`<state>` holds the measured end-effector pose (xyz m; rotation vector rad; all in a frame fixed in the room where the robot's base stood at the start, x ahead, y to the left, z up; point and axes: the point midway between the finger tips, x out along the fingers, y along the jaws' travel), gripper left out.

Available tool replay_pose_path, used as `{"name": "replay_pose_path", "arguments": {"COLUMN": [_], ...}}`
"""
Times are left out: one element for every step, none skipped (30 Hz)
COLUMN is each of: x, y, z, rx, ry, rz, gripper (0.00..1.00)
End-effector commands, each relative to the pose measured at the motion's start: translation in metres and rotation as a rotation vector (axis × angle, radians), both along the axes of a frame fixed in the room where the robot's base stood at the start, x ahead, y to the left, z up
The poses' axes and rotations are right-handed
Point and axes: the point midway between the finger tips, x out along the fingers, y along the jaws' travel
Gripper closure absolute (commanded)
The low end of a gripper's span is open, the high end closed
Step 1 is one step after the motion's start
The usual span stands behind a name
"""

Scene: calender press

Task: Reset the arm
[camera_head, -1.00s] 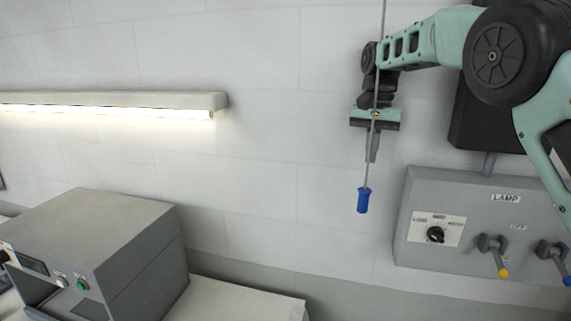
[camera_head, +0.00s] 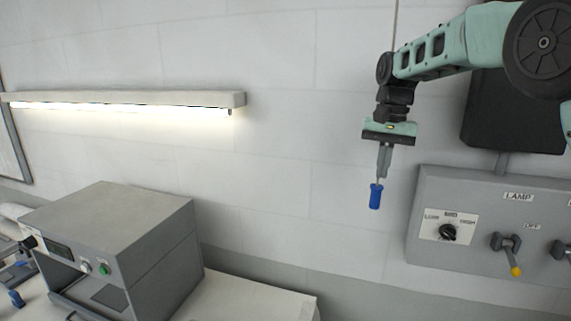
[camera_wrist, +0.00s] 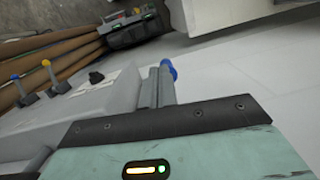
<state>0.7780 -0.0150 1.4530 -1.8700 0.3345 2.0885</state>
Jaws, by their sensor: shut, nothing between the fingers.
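My gripper (camera_head: 383,173) hangs from my teal and black arm at the upper right of the head view, fingers pointing down and shut with nothing between them. A blue pull handle (camera_head: 375,196) on a thin cord shows just below the fingertips. In the wrist view the shut fingers (camera_wrist: 160,86) point away from the camera, and the blue handle (camera_wrist: 168,70) shows at their tips. I cannot tell whether the fingers touch the handle or it hangs behind or in front of them.
A grey control panel labelled LAMP (camera_head: 434,263) with a knob (camera_head: 447,232) and levers (camera_head: 508,250) is on the wall at right. A lit lamp (camera_head: 130,103) is on the wall at left. A grey machine (camera_head: 115,240) stands on a white table (camera_head: 258,295). The wall between is clear.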

Motion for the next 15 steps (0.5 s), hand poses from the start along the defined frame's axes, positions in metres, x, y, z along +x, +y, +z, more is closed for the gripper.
{"name": "replay_pose_path", "arguments": {"x": [-0.007, -0.011, -0.017, -0.022, -0.028, -0.036, -0.042, -0.049, -0.060, -0.070, -0.080, -0.097, -0.111, -0.126, -0.148], "y": [0.006, 0.009, 0.015, 0.019, 0.023, 0.029, 0.034, 0.039, 0.046, 0.052, 0.058, 0.067, 0.074, 0.081, 0.089], "z": [-0.011, -0.014, -0.021, -0.026, -0.031, -0.039, -0.045, -0.051, -0.061, -0.069, -0.078, -0.092, -0.103, -0.115, -0.131], "rx": [0.008, 0.013, 0.021, 0.027, 0.032, 0.041, 0.047, 0.053, 0.061, 0.067, 0.074, 0.082, 0.088, 0.094, 0.099], "ry": [0.000, -0.002, -0.003, -0.006, -0.007, -0.010, -0.012, -0.014, -0.017, -0.021, -0.025, -0.030, -0.035, -0.042, -0.050], "rz": [0.021, 0.034, 0.054, 0.071, 0.088, 0.112, 0.132, 0.154, 0.185, 0.213, 0.243, 0.289, 0.326, 0.368, 0.424], "gripper": [1.00, 1.00, 1.00, 1.00, 1.00, 1.00, 1.00, 1.00, 1.00, 1.00, 1.00, 1.00, 1.00, 1.00, 1.00]}}
